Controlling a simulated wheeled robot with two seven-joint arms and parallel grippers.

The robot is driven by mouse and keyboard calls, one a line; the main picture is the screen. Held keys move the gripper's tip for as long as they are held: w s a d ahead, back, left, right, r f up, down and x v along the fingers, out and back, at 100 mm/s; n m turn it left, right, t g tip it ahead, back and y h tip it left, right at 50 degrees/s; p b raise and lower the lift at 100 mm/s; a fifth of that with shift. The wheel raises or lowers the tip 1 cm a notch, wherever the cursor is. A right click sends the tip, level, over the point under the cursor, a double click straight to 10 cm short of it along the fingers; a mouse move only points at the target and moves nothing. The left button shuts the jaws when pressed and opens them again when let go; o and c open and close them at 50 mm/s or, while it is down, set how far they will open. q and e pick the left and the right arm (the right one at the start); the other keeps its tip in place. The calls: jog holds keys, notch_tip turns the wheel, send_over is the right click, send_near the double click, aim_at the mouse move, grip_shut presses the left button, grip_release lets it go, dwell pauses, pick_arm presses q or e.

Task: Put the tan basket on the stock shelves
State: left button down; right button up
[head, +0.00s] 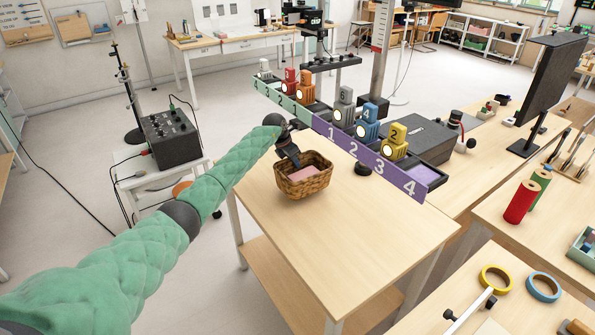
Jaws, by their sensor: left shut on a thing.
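The tan basket (305,187) is a woven brown basket with a pink item (303,173) inside. It is over the left part of the wooden table, upright; I cannot tell whether its bottom touches the top. My left gripper (289,158), on the green-sleeved arm, is shut on the basket's far left rim. The fingertips are partly hidden at the rim. No shelf is marked as the stock shelves; white shelves (482,42) with items stand at the far back right. My right gripper is not in view.
A numbered purple rack (372,160) with coloured blocks stands behind the basket. A dark box (420,138) is to its right. The wooden table (340,235) is clear in front and has a lower shelf (275,280). A side bench (480,318) holds tape rolls.

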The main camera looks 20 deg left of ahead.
pick_arm(q)
jog(key=shift+w+d, duration=0.25)
jog(key=shift+d, duration=0.05)
jog(key=shift+w+d+f, duration=0.15)
jog(key=shift+d, duration=0.1)
notch_tip(320, 180, down, 2)
jog(key=shift+f+b, duration=0.15)
jog(key=shift+b, duration=0.25)
jog(key=shift+f, duration=0.45)
jog(key=c, duration=1.5)
grip_release()
jog(key=shift+f, duration=0.1)
jog(key=shift+c, duration=0.2)
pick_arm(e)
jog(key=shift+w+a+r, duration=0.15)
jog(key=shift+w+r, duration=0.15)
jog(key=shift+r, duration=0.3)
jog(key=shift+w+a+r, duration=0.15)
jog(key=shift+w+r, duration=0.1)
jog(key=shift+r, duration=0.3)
